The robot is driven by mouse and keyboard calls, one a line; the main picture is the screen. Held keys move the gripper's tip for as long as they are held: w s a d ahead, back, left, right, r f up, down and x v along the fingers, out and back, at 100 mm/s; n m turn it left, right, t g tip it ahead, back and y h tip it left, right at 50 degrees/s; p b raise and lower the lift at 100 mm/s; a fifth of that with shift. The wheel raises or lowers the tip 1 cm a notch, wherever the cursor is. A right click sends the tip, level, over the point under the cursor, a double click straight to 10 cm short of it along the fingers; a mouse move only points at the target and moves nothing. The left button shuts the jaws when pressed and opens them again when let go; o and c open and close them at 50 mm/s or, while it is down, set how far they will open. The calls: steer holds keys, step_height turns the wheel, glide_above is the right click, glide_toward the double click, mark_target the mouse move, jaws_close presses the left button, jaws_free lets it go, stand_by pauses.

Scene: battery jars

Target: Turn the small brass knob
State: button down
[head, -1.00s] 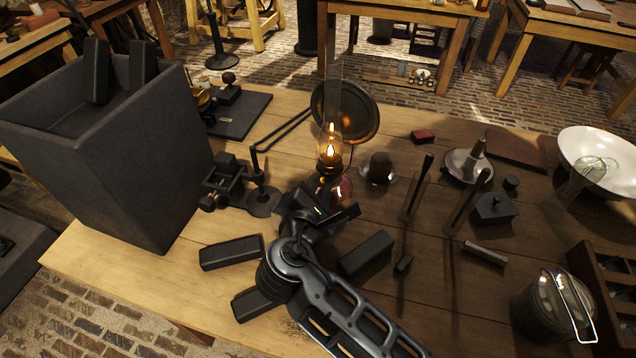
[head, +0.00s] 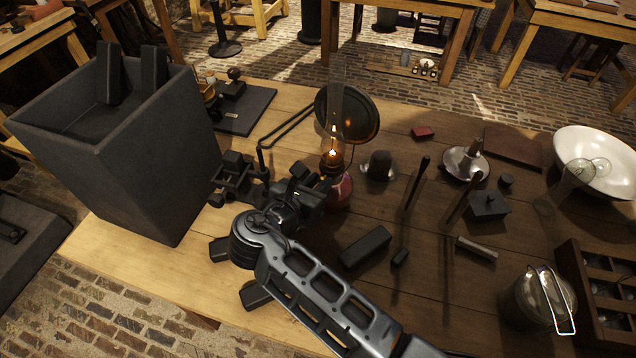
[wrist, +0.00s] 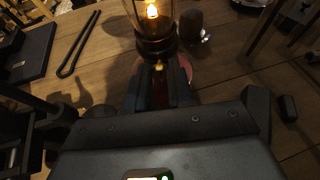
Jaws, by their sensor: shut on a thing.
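The lit oil lamp (head: 341,192) stands on the table in the head view, with a red base, glass chimney and round dark reflector behind it. Its small flame also shows in the wrist view (wrist: 152,10). The small brass knob (wrist: 158,67) is on the near side of the lamp, below the burner. My gripper (head: 322,184) is at the lamp's near side. In the wrist view, my gripper's fingers (wrist: 159,82) are shut on the knob, with only a bit of brass showing between their tips. The head view hides the knob behind my gripper.
A big grey open box (head: 110,165) stands at the left. A dark clamp-like device (head: 236,175) is close left of my gripper. A black block (head: 366,247) lies right of my arm. A dark domed object (head: 379,165) is right of the lamp. A white bowl (head: 610,185) is far right.

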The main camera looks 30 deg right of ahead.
steer(key=shift+n+g, duration=0.3)
steer(key=shift+n, duration=0.1)
stand_by(0.3)
steer(key=c, duration=1)
jaws_free()
steer(key=shift+a, duration=0.1)
steer(key=v, duration=0.7)
steer(key=shift+s+a+b, duration=0.1)
steer(key=shift+a+b, duration=0.15)
steer(key=shift+b, duration=0.15)
steer(key=shift+a, duration=0.1)
